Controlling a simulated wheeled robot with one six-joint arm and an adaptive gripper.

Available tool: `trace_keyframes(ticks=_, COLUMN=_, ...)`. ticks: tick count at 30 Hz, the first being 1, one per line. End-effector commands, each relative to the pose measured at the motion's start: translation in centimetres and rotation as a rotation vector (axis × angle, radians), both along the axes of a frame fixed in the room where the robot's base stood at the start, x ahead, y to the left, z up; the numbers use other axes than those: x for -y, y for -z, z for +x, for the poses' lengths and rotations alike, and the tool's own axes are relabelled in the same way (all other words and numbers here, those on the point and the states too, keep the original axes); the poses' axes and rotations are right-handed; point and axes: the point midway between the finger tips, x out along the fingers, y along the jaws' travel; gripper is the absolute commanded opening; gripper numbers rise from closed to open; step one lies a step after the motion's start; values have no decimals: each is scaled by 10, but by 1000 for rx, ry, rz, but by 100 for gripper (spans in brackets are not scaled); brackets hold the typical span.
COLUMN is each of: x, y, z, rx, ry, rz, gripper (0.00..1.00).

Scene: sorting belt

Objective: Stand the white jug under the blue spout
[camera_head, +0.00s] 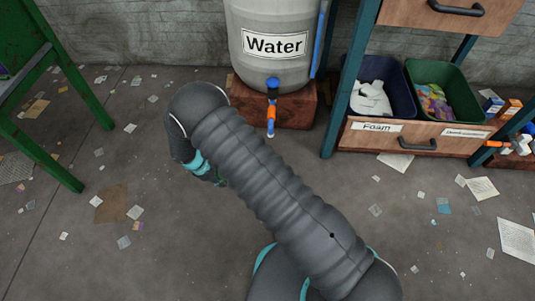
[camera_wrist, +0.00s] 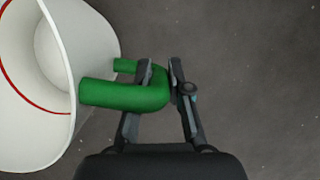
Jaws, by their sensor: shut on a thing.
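The white jug (camera_wrist: 95,50) shows at the left of the wrist view, with a red line around it, its round opening in sight and a green handle (camera_wrist: 125,95). My gripper (camera_wrist: 160,90) is shut on the green handle, with the jug body to the left of the fingers. In the head view the jug is hidden behind my arm; a small bit of my gripper (camera_head: 219,180) shows below the wrist. The blue spout (camera_head: 272,84) sticks out from the grey water tank (camera_head: 274,68), with an orange part and a pale tip below it.
The tank stands on a reddish-brown block (camera_head: 300,108) by the wall. To its right is a shelf (camera_head: 390,140) with a dark blue bin (camera_head: 377,70) and a green bin (camera_head: 450,75). A green table (camera_head: 38,148) stands at left. Scattered paper lies on the otherwise open floor.

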Motion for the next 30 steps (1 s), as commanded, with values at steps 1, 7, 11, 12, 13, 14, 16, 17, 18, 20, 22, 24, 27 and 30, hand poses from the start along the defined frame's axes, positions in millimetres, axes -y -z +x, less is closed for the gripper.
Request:
trace_keyframes(ticks=1, x=2, y=0, z=0, rx=0, ry=-1, rz=-1, gripper=0)
trace_keyframes(ticks=7, x=30, y=-1, z=1, rx=-2, ry=-10, rz=-2, gripper=0)
trace_keyframes(ticks=11, x=56, y=-1, z=4, rx=-1, ry=-17, rz=-1, gripper=0)
trace_keyframes(ticks=12, x=65, y=0, z=5, rx=-1, ry=-19, rz=-2, gripper=0)
trace_keyframes(ticks=13, x=71, y=0, z=7, rx=-2, ry=-18, rz=-2, gripper=0)
trace_keyframes(ticks=14, x=78, y=0, z=8, rx=-1, ry=-19, rz=-1, gripper=0)
trace_keyframes(ticks=16, x=94, y=0, z=11, rx=0, ry=-17, rz=-1, gripper=0)
trace_keyframes(ticks=17, x=101, y=0, z=12, rx=0, ry=-17, rz=-1, gripper=0)
trace_keyframes(ticks=18, x=110, y=0, z=14, rx=-1, ry=-17, rz=0, gripper=0)
trace_keyframes(ticks=20, x=124, y=0, z=16, rx=-1, ry=-17, rz=-1, gripper=0)
trace_keyframes(ticks=22, x=139, y=0, z=19, rx=-1, ry=-17, rz=0, gripper=0)
trace_keyframes(ticks=24, x=151, y=0, z=22, rx=0, ry=-15, rz=-1, gripper=0)
trace_keyframes(ticks=27, x=163, y=0, z=24, rx=0, ry=-15, rz=0, gripper=0)
trace_keyframes(ticks=30, x=168, y=0, z=25, rx=1, ry=-17, rz=0, gripper=0)
